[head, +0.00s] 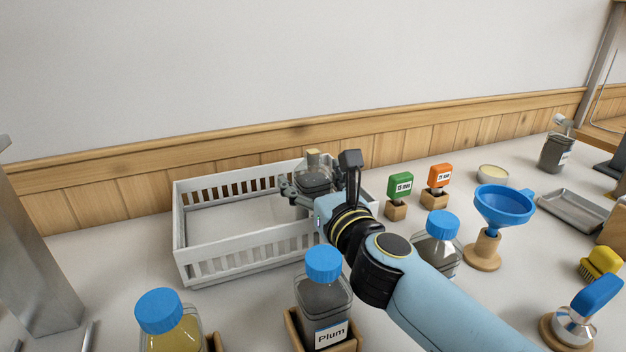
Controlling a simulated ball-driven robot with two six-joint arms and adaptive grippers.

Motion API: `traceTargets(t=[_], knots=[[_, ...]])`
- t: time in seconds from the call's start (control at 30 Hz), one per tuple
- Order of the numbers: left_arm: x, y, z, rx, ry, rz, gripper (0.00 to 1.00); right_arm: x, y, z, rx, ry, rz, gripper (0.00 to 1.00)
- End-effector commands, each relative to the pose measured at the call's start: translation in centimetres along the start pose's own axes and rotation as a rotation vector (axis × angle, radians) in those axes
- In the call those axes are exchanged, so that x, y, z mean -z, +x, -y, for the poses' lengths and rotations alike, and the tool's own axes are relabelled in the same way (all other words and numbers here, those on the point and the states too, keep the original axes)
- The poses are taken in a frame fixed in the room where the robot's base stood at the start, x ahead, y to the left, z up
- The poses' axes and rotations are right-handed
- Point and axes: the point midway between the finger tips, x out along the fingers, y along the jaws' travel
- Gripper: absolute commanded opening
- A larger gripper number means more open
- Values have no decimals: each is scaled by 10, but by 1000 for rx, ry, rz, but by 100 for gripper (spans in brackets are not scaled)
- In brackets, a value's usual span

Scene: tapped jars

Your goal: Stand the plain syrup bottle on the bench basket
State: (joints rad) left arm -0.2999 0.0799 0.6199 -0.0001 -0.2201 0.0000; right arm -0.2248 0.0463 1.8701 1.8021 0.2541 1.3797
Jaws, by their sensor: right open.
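A clear bottle with dark contents and a tan cap (313,172) stands upright in the right part of the white slatted bench basket (215,266). No label shows on the side I see, so it looks like the plain syrup bottle. My right gripper (320,181) is open, with its fingers on either side of this bottle. I cannot tell whether they touch it. The gripper and wrist hide the bottle's lower part and the basket's front right corner. The left part of the basket is empty. My left gripper is not in view.
In front stand a blue-capped bottle labelled Plum (324,298), a yellow one (172,325) and another blue-capped bottle (440,238) partly behind my arm. To the right are green (400,185) and orange (440,176) tags, a blue funnel (502,207) and a metal tray (574,210).

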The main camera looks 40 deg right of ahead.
Motion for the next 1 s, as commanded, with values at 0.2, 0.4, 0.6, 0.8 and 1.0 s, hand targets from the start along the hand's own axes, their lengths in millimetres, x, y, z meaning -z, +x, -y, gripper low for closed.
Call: traceTargets(t=[0.2, 0.4, 0.6, 0.8, 1.0], knots=[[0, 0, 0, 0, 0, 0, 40, 1, -1, 0, 0, 0, -2, 79], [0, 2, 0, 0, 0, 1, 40, 2, -9, 0, 0, 0, -2, 79], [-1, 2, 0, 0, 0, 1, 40, 2, -15, 0, 0, 1, -2, 79], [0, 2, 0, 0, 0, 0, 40, 1, -12, 0, 0, 1, -2, 79], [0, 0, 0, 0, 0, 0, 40, 1, -6, 0, 0, 1, -2, 79]])
